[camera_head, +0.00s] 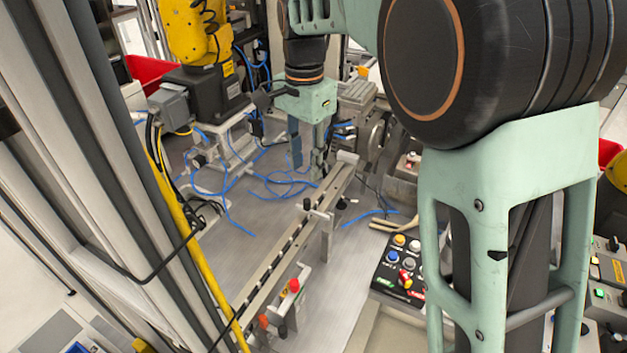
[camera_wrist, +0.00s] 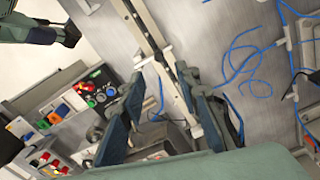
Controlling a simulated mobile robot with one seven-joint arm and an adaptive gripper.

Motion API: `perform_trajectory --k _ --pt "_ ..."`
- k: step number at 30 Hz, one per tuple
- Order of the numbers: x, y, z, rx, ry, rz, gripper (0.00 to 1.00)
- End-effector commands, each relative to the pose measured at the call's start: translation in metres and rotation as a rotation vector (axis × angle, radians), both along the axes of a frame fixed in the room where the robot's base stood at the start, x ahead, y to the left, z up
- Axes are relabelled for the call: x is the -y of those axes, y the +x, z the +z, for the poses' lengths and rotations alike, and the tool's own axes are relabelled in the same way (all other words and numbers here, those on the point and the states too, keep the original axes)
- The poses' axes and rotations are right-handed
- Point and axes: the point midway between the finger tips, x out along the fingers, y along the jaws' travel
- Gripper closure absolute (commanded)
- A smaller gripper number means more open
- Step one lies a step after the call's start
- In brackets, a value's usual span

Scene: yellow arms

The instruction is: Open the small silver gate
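My gripper (camera_head: 307,158) hangs pointing down beside the far end of a long silver rail (camera_head: 335,185) in the head view. Its two dark fingers are spread, with nothing between them that I can see held. In the wrist view my gripper (camera_wrist: 160,80) is open, and the rail (camera_wrist: 176,86) passes between its fingers in the picture; I cannot tell the height gap. A small crosspiece with black knobs (camera_head: 318,212) sits across the rail. I cannot clearly pick out which small silver part is the gate, or whether it is open.
A button panel (camera_head: 405,265) stands right of the rail and also shows in the wrist view (camera_wrist: 75,110). Blue hoses (camera_head: 285,185) lie on the metal table (camera_head: 265,215). A yellow arm (camera_head: 195,30) stands at the back left. A red-knobbed part (camera_head: 293,286) is at the rail's near end.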

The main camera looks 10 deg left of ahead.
Motion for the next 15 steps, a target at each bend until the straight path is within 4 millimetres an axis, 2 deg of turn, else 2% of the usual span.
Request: perform_trajectory --k 9,15 --pt "0.001 -0.001 -0.059 -0.003 -0.004 0.003 0.70" --pt "0.001 0.000 -0.088 -0.001 -0.003 0.003 0.70"
